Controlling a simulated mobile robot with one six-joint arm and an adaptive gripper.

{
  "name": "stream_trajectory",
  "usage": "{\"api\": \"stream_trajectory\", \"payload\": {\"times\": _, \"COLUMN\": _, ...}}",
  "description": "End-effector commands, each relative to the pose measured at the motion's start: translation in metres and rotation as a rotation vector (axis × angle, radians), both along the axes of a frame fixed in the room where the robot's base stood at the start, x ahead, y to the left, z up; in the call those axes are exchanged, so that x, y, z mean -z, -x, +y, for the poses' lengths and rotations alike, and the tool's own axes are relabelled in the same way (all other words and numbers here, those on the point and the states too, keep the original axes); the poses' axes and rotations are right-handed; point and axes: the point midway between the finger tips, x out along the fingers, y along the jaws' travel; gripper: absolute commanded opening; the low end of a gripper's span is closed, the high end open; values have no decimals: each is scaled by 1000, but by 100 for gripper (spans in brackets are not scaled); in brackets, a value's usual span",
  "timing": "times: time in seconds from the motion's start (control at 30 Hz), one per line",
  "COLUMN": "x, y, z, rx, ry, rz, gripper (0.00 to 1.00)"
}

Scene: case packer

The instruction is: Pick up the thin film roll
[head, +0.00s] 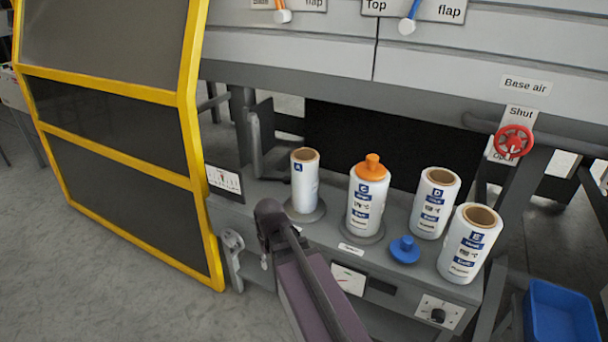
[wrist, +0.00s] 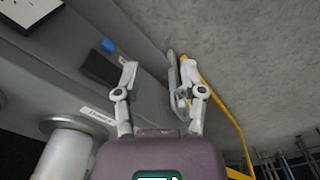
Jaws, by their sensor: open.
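The thin film roll (head: 304,182) is the narrow white roll with a brown core and a small "A" label. It stands upright on a grey round base at the left of the row on the machine's ledge. In the wrist view, a white roll (wrist: 62,158) on a round grey disc shows partly at lower left, outside the jaws; I cannot tell which roll it is. My gripper (wrist: 158,80) is open with nothing between its fingers. In the head view my dark arm reaches up in front of the ledge, left of centre.
A roll with an orange plug (head: 364,202) stands right of the thin one, then two wider rolls (head: 434,206), (head: 467,245). A blue plug (head: 404,250) lies on the ledge. A yellow-framed guard (head: 192,120) stands left. A blue bin (head: 560,315) is at lower right.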

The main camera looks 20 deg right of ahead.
Motion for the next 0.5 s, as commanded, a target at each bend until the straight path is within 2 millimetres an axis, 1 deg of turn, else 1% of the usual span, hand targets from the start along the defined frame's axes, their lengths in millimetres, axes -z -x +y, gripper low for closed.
{"api": "stream_trajectory", "payload": {"times": 0.03, "x": -21, "y": -11, "z": -5, "rx": -5, "ry": -2, "rz": -4, "gripper": 53}}
{"api": "stream_trajectory", "payload": {"times": 0.5, "x": -116, "y": -77, "z": -49, "rx": -82, "ry": -13, "rz": -44, "gripper": 53}}
